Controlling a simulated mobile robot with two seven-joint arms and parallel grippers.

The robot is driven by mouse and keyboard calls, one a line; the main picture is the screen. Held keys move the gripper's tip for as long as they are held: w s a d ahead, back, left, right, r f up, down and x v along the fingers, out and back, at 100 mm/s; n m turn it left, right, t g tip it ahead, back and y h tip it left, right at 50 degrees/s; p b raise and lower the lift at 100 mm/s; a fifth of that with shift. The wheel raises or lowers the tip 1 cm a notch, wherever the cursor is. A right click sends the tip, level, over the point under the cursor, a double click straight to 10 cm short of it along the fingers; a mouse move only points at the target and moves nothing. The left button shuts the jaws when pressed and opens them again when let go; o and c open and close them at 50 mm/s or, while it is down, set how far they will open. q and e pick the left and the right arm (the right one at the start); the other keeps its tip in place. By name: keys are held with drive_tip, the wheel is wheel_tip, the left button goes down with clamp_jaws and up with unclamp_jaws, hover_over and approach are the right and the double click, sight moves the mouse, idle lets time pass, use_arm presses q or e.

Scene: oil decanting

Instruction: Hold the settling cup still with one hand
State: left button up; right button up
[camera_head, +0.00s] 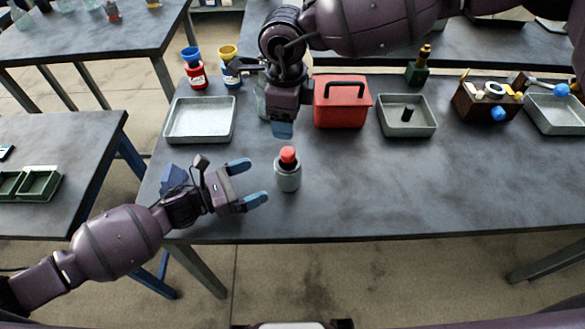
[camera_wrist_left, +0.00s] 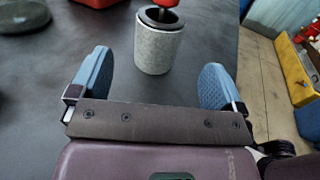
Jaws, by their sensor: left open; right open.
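The settling cup, a grey speckled cylinder (camera_head: 288,177) with a dark rim, stands upright on the table with a red piece (camera_head: 288,155) at its top. It also shows in the left wrist view (camera_wrist_left: 158,50), just beyond my fingers and between them sideways. My left gripper (camera_head: 254,184) is open and empty, its blue fingertips pointing at the cup from the left, apart from it. My right gripper (camera_head: 282,130) hangs above the table behind the cup, pointing down. Its fingers overlap in this view, and I see nothing held in it.
Behind stand a grey tray (camera_head: 200,137), a red box with a black handle (camera_head: 341,108), a second tray (camera_head: 407,131) holding a small dark piece, and a brown bin (camera_head: 485,107) of parts. The table right of the cup is clear.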

sight(277, 171)
use_arm(q)
drive_tip(key=x, duration=0.9)
drive_tip(key=shift+w+d, duration=0.2)
drive_tip(key=shift+d, duration=0.15)
